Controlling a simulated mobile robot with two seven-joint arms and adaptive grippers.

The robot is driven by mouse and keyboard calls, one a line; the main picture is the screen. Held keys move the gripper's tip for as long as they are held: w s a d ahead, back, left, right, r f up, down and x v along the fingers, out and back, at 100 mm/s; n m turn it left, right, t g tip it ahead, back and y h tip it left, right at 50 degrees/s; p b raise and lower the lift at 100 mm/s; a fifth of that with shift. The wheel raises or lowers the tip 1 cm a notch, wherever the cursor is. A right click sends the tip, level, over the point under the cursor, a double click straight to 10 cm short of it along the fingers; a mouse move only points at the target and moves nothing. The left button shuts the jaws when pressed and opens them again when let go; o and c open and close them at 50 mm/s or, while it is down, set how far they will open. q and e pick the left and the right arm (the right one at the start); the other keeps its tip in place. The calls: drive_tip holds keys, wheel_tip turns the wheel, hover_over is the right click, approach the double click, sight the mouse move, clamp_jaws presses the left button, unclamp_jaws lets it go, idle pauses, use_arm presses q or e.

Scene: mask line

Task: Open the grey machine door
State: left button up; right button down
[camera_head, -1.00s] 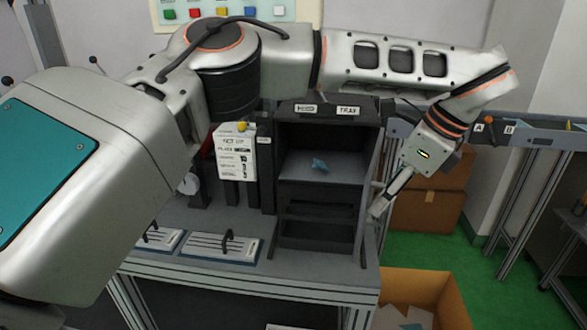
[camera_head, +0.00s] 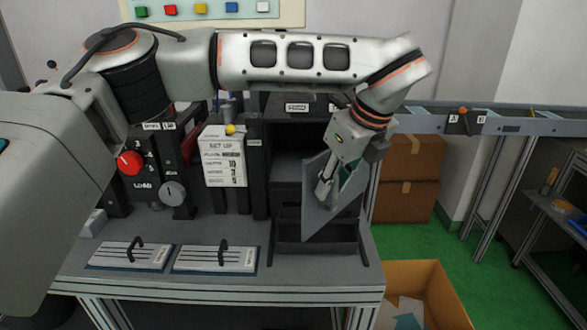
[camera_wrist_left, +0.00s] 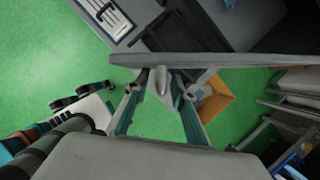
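The grey machine door (camera_head: 322,212) stands ajar at an angle in front of the dark cabinet on the bench, covering part of its opening. In the left wrist view the door (camera_wrist_left: 225,60) is seen nearly edge-on, with a grey handle (camera_wrist_left: 158,88) sticking out from it. My left gripper (camera_head: 326,190) is at the outer face of the door. In the wrist view its two fingers (camera_wrist_left: 158,80) are spread, one on each side of the handle, with gaps showing. Whether a fingertip touches the door is unclear. My right gripper is not in view.
The cabinet (camera_head: 290,103) stands at the bench's right end. A sign (camera_head: 222,160), a red button (camera_head: 130,162) and two handled plates (camera_head: 215,258) are to its left. An open cardboard box (camera_head: 425,275) is below right; stacked boxes (camera_head: 405,200) stand behind. Green floor is free at right.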

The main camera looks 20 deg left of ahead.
use_arm(q)
drive_tip(key=w+a+m, duration=0.1)
drive_tip(key=a, duration=0.1)
drive_tip(key=w+a+m, duration=0.1)
drive_tip(key=a, duration=0.1)
drive_tip(key=w+a+m+h, duration=0.1)
drive_tip(key=a, duration=0.1)
drive_tip(key=shift+w+a+m+t+p, duration=0.15)
drive_tip(key=shift+a+m+t+p, duration=0.15)
drive_tip(key=shift+a+t+p, duration=0.1)
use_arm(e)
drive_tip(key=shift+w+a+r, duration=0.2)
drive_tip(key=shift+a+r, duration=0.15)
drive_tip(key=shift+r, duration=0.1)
